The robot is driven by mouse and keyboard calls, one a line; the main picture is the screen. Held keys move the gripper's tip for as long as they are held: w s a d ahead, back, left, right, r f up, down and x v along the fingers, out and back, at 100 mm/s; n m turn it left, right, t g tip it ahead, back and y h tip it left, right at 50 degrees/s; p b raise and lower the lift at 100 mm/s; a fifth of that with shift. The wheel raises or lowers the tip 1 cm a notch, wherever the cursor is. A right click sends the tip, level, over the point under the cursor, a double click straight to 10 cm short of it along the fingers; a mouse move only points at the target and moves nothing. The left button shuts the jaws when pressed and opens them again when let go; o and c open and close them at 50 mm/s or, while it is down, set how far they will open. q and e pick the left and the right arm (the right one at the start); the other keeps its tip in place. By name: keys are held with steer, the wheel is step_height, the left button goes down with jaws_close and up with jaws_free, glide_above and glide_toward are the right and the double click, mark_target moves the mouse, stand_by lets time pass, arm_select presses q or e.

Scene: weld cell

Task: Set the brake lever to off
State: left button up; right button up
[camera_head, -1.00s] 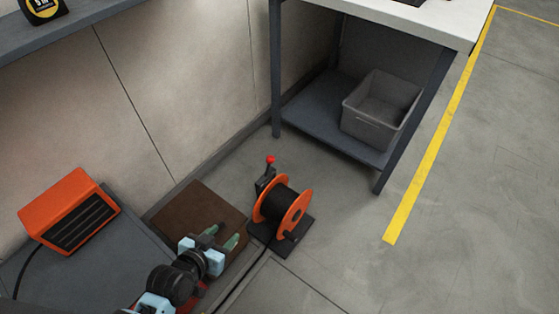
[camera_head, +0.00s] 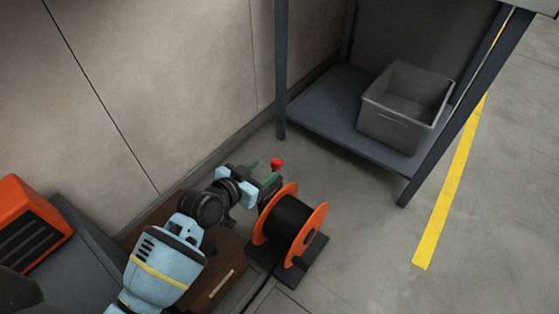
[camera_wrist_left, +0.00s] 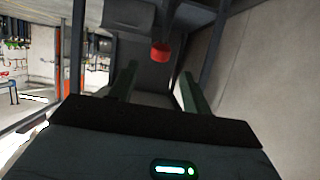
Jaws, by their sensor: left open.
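The brake lever shows as a red knob (camera_head: 276,164) just behind the cable reel (camera_head: 289,224), which has orange flanges and a black drum on a dark base. The lever's shaft is mostly hidden by my left gripper. My left gripper (camera_head: 264,171) is open, its green fingers pointing toward the knob. In the left wrist view the knob (camera_wrist_left: 160,52) is ahead, between and slightly above the two fingertips (camera_wrist_left: 158,78). I cannot tell whether either finger touches the lever. My right gripper is not in view.
A grey workbench with a lower shelf (camera_head: 330,100) stands beyond the reel, holding a grey bin (camera_head: 390,128). The wall (camera_head: 170,80) runs close on the left. An orange box (camera_head: 28,235) sits at the lower left. The floor to the right (camera_head: 380,240) is clear.

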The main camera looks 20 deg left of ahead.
mark_target(273, 165)
arm_select(q)
steer(key=b+x, duration=0.3)
steer(key=x, duration=0.3)
steer(key=shift+w+f, duration=0.15)
steer(key=shift+w, duration=0.05)
steer(key=shift+w+d+f+b, duration=0.15)
steer(key=shift+w+d+b, duration=0.1)
steer(key=shift+w+b, duration=0.2)
steer(key=shift+w, duration=0.1)
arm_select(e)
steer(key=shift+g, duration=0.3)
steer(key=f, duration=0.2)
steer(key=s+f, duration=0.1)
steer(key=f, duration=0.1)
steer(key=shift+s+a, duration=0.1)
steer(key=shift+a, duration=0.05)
arm_select(q)
jaws_close()
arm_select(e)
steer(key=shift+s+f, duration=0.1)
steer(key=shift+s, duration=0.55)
